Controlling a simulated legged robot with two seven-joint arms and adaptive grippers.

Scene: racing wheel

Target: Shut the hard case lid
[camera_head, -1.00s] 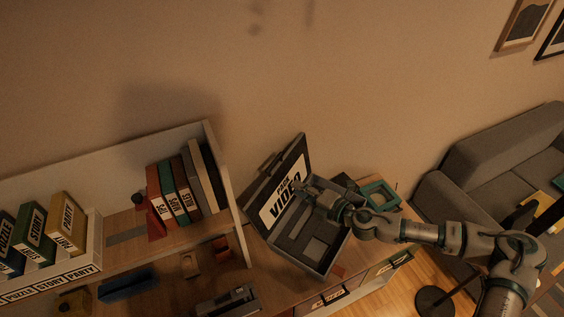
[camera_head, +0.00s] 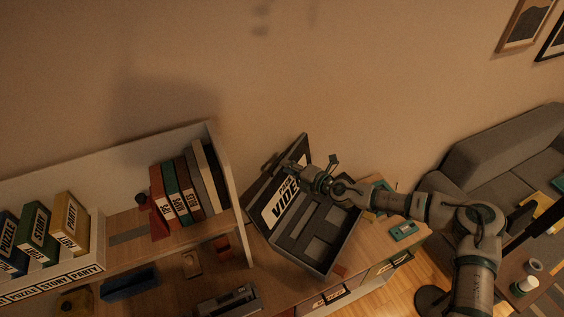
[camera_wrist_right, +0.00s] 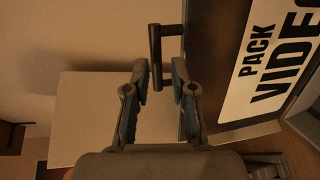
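The dark hard case stands open on the wooden cabinet top, its foam-lined base (camera_head: 318,240) showing cut-out compartments. Its lid (camera_head: 266,190) is raised and tilted back, with a white "PACK VIDEO" label. The lid and label (camera_wrist_right: 270,65) also show on the right of the right wrist view. My right gripper (camera_head: 300,172) is in front of the lid's upper part. In the right wrist view my right gripper (camera_wrist_right: 159,80) is open, with a dark bracket-shaped handle (camera_wrist_right: 155,45) on the lid's edge just beyond and partly between its fingertips. My left gripper is not in view.
A shelf unit (camera_head: 235,195) with upright books (camera_head: 182,190) stands close to the left of the case. A teal item (camera_head: 404,231) lies right of the case. A grey sofa (camera_head: 490,165) is at the right. The wall behind the case is bare.

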